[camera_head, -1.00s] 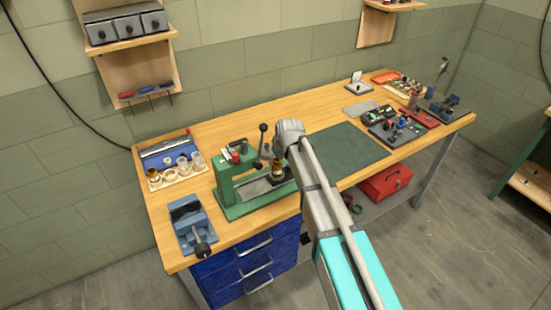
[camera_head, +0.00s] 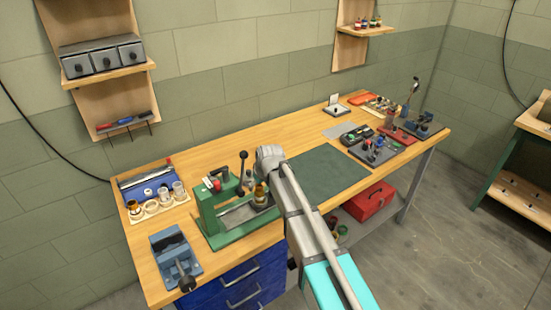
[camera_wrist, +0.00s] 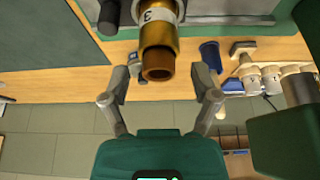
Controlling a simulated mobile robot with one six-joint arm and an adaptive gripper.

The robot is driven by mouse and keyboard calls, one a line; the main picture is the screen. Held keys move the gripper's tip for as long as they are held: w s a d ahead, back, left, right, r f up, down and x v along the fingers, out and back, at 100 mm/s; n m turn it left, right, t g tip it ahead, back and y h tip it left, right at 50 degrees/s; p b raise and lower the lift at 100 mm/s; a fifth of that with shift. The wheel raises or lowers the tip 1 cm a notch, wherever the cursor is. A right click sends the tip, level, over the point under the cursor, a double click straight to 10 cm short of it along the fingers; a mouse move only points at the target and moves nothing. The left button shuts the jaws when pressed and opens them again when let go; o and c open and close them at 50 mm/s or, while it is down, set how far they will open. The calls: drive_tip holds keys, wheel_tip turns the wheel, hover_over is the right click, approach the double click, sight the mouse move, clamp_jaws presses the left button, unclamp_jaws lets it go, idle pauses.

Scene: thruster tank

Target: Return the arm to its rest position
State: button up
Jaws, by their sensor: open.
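My arm (camera_head: 305,225) reaches from the bottom of the head view over the front of the bench. Its grey wrist (camera_head: 269,156) is beside the green lever press, and my gripper is mostly hidden there. In the wrist view my gripper (camera_wrist: 161,82) is open, with its two grey fingers spread apart. A brass cylinder with a white label marked 3 (camera_wrist: 159,38) shows between and beyond the fingertips, with a gap on each side. A brass piece also stands in the press in the head view (camera_head: 260,195).
The green press (camera_head: 208,212) stands close to my wrist, its lever upright. A blue vise (camera_head: 172,255) and cup rack (camera_head: 160,206) are to the left. The dark green mat (camera_head: 325,172) is clear. Trays and small tools crowd the right end. Wall shelves hang behind.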

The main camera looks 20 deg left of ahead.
drive_tip(key=shift+r, duration=0.1)
drive_tip(key=r+p, duration=0.1)
drive_tip(key=w+r+p, duration=0.1)
drive_tip(key=shift+w+a+r+t+p, duration=0.1)
drive_tip(key=shift+w+r+t+p, duration=0.1)
drive_tip(key=shift+w+t+p, duration=0.15)
drive_tip(key=s+d+f+m+g+h+b, duration=0.1)
drive_tip(key=s+d+m, duration=0.2)
drive_tip(key=d, duration=1)
drive_tip(key=s+d+f+m+h, duration=0.1)
drive_tip(key=s+d+m, duration=0.15)
drive_tip(key=d, duration=0.95)
drive_tip(key=s+d+f+m+g+b, duration=0.1)
drive_tip(key=s+d+m, duration=0.1)
drive_tip(key=s+d, duration=0.4)
drive_tip(key=s+d+f+m+g+h, duration=0.1)
drive_tip(key=s+d+m, duration=0.1)
drive_tip(key=s+d, duration=0.5)
drive_tip(key=d, duration=0.4)
drive_tip(key=shift+d+b, duration=0.3)
drive_tip(key=shift+b, duration=0.05)
